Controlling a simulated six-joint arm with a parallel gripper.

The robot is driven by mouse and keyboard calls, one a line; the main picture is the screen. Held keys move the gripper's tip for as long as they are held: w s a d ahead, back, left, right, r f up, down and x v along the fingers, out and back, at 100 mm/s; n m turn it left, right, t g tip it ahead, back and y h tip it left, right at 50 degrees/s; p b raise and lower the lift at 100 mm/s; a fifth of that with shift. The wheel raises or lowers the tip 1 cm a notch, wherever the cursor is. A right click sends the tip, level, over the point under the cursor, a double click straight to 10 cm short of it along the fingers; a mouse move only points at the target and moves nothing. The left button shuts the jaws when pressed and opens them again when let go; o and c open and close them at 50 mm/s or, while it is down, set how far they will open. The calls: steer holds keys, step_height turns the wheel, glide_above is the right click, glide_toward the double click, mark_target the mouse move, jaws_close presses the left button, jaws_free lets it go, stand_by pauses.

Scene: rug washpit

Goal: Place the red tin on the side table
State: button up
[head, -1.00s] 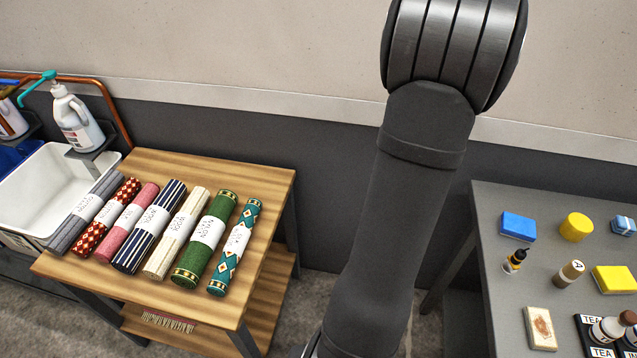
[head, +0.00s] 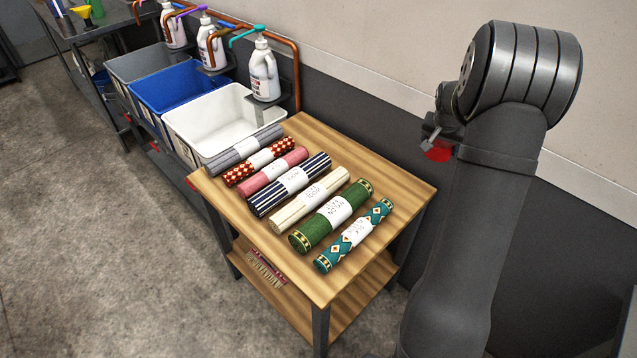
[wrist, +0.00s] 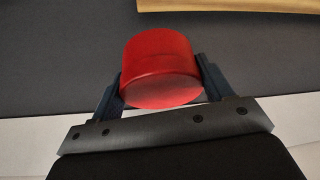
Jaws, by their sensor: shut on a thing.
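The red tin (wrist: 160,60) is a short round cylinder, filling the space between the two fingers of my gripper (wrist: 161,78) in the wrist view. My gripper is shut on it. In the head view the tin (head: 438,152) shows as a small red patch, partly hidden by my gripper and arm. It is held in the air in front of the wall, beyond the right side of a wooden table (head: 408,199). Several rolled rugs lie side by side across that table. A strip of bare wood (head: 322,284) runs along its front right edge.
A lower shelf (head: 349,314) under the wooden table holds a brush (head: 266,268). White (head: 208,118), blue (head: 178,90) and grey (head: 151,64) basins with pump bottles stand to the left. A grey surface (head: 628,335) just shows at the right edge. Floor at left is clear.

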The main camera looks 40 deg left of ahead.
steer(key=s+a+f+n+y, duration=0.1)
steer(key=s+a+f+n, duration=0.25)
steer(key=a+f, duration=0.4)
glide_above(366, 168)
steer(key=s, duration=0.1)
steer(key=shift+g, duration=0.3)
steer(key=f, duration=0.5)
steer(key=shift+s+d+f, duration=0.15)
steer(key=shift+d+f, duration=0.15)
steer(key=shift+d, duration=0.1)
steer(key=shift+f, duration=1.95)
steer(key=shift+f, duration=0.1)
steer(key=o, duration=1)
steer(key=shift+r, duration=0.35)
steer(key=v, duration=1.1)
steer(key=shift+s+d+r, duration=0.15)
steer(key=shift+d+r, duration=0.05)
steer(key=shift+d, duration=0.05)
